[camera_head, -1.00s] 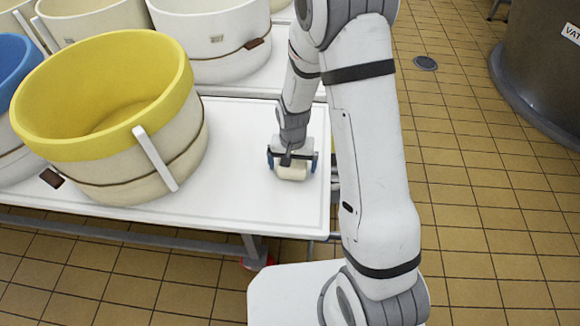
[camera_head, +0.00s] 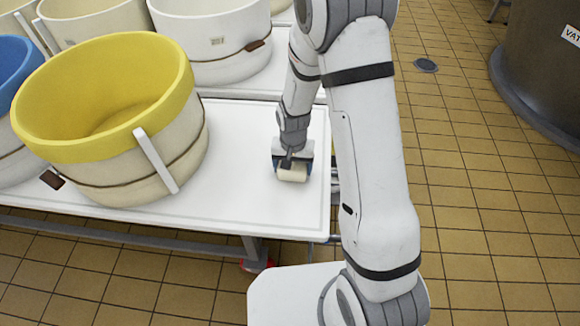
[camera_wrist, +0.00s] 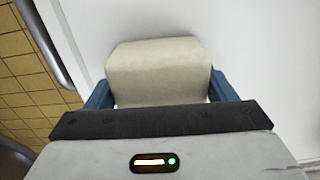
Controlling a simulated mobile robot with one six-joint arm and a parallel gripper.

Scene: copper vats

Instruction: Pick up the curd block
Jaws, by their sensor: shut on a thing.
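The curd block (camera_head: 293,173) is a small cream-coloured block at the right end of the white table (camera_head: 240,208). In the wrist view the curd block (camera_wrist: 158,72) sits between the two blue fingers. My gripper (camera_head: 293,166) is over the block from above, and in the wrist view my gripper (camera_wrist: 160,92) is shut on it with a finger at each side. The block's lower part is hidden, and I cannot tell whether it touches the table.
A large yellow-rimmed tub (camera_head: 110,110) stands left on the table. A blue-rimmed tub (camera_head: 14,70) and white tubs (camera_head: 215,45) stand beyond. A dark vat (camera_head: 545,60) stands on the tiled floor at right. The table's right edge is close to the block.

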